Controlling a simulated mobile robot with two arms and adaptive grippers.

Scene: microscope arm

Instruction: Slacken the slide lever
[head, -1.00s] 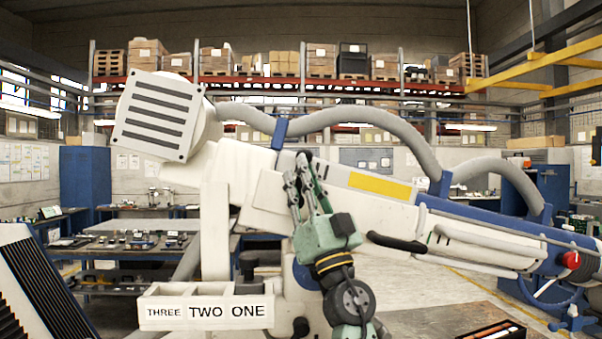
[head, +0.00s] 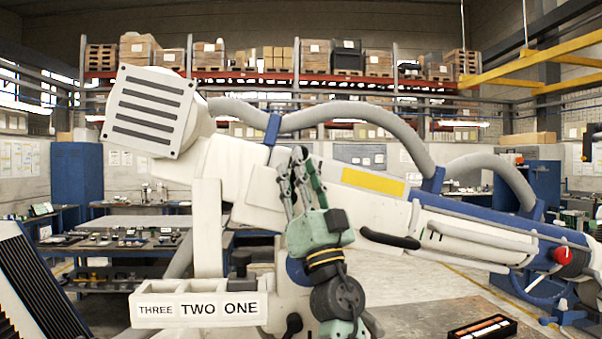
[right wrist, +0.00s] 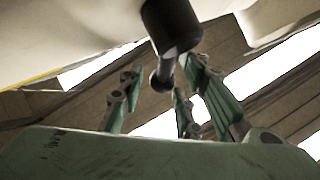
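The slide lever seems to be the black part in the right wrist view: a thick black cylinder (right wrist: 172,25) on the pale housing, with a short rod ending in a dark ball (right wrist: 161,79). My right gripper (right wrist: 155,95) points up at it, its green and grey fingers apart, with the ball between or just beyond them. I cannot tell whether they touch it. In the head view my right gripper (head: 299,165) is in front of the white microscope arm (head: 265,195); the lever cannot be made out there. My left gripper is out of view.
A black curved handle (head: 390,238) juts from the arm to the right of my gripper. A box labelled THREE TWO ONE (head: 197,308) stands at lower left. A red knob (head: 562,255) is on the far right. An open dark tray (head: 482,329) lies at lower right.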

